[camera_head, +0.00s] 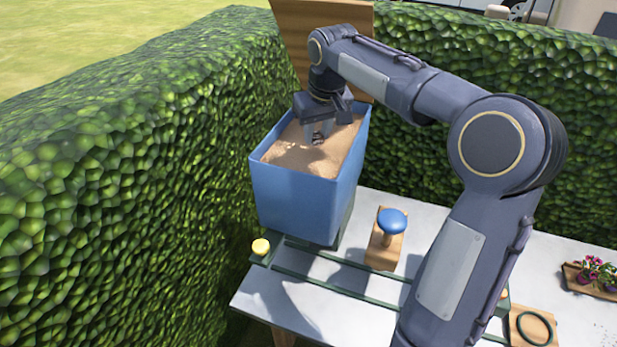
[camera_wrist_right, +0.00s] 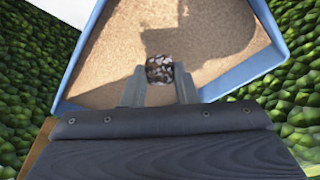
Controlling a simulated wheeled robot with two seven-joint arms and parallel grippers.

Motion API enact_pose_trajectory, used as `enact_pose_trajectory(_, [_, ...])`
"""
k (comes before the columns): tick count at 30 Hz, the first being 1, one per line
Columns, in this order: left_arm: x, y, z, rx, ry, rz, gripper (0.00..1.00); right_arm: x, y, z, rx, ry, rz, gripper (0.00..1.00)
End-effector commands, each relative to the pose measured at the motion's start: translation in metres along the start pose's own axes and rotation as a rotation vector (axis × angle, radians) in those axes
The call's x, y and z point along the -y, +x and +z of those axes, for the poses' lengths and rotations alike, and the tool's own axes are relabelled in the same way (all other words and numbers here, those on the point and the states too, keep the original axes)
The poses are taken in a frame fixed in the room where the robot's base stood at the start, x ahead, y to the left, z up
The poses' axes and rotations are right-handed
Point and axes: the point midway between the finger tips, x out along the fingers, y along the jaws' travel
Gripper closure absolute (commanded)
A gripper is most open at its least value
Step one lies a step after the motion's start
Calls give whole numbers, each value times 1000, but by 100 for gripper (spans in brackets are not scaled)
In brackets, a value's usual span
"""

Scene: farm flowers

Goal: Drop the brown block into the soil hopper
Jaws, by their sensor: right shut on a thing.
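The soil hopper (camera_head: 303,203) is a blue open-topped bin filled with light brown soil, at the left end of the table in the head view. Its blue rim also shows in the right wrist view (camera_wrist_right: 243,71). My right gripper (camera_head: 318,134) is over the hopper's opening, pointing down. It is shut on the brown block (camera_wrist_right: 159,69), a small dark brown speckled piece between the fingertips. The block is inside the hopper's outline, above or at the soil; I cannot tell the exact gap. My left gripper is not in view.
A wooden board (camera_head: 290,40) stands upright behind the hopper. A blue knob on a wooden base (camera_head: 391,222) and a yellow knob (camera_head: 261,246) are near the hopper. A flower tray (camera_head: 575,279) lies far right. Tall hedges (camera_head: 110,160) enclose the white table (camera_head: 430,215).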

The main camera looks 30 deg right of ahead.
Motion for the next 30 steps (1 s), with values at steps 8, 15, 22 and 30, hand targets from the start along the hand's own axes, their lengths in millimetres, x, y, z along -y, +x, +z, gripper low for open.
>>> enact_pose_trajectory(8, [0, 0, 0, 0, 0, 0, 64, 0, 0, 0, 0, 0, 0, 48])
enact_pose_trajectory(15, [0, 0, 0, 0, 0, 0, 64, 0, -2, 0, -1, 0, 0, 48])
enact_pose_trajectory(22, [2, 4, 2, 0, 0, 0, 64, 0, -34, -1, -6, 0, 0, 48])
enact_pose_trajectory(30, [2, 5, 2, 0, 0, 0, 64, 0, -72, 0, -1, -1, 0, 48])
